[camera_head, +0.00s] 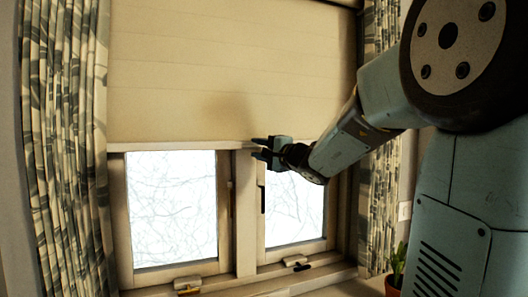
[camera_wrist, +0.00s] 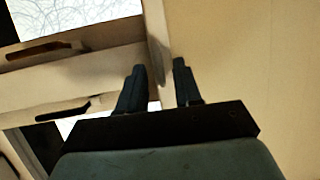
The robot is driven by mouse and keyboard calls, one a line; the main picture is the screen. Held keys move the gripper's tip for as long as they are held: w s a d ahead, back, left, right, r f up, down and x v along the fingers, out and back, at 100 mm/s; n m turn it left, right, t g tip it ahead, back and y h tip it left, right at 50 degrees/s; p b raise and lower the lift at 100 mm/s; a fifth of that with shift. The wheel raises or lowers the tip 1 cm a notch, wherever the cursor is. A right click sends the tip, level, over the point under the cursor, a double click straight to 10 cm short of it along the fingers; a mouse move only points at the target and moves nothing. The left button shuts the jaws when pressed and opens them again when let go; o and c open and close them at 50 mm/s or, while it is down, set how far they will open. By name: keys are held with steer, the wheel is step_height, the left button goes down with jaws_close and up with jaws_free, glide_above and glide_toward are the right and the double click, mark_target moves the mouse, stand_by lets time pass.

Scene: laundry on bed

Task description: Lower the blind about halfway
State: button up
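The cream blind (camera_head: 220,75) hangs down over the upper part of the window in the head view. Its bottom rail (camera_head: 175,146) sits level, just above the bright panes. My gripper (camera_head: 258,148) is at that rail, right of the window's middle, with one finger above and one below rail height. In the wrist view my gripper (camera_wrist: 159,66) has its fingers apart. The rail (camera_wrist: 157,42) runs into the gap between them, with the blind cloth (camera_wrist: 240,60) to the right. Whether the fingers touch the rail is not clear.
Patterned curtains hang at the left (camera_head: 68,130) and right (camera_head: 380,50). Window handles (camera_head: 263,195) and sill latches (camera_head: 188,284) stick out below the blind. A potted plant (camera_head: 396,275) stands at the lower right. The panes below the rail are uncovered.

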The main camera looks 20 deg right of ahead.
steer(key=shift+a, duration=0.1)
steer(key=v, duration=1.3)
steer(key=shift+s, duration=0.35)
steer(key=shift+f, duration=0.1)
steer(key=s+a+f+n+g, duration=0.7)
steer(key=s+a+f+g, duration=0.2)
steer(key=s+a+f, duration=0.15)
steer(key=s+d+f+n+g+h, duration=0.2)
steer(key=s+d+f+n+h, duration=0.3)
steer(key=s+f+h, duration=0.3)
steer(key=shift+s+f+g+h, duration=0.3)
steer(key=shift+s+f+g, duration=0.15)
steer(key=shift+s, duration=0.6)
steer(key=shift+a, duration=0.1)
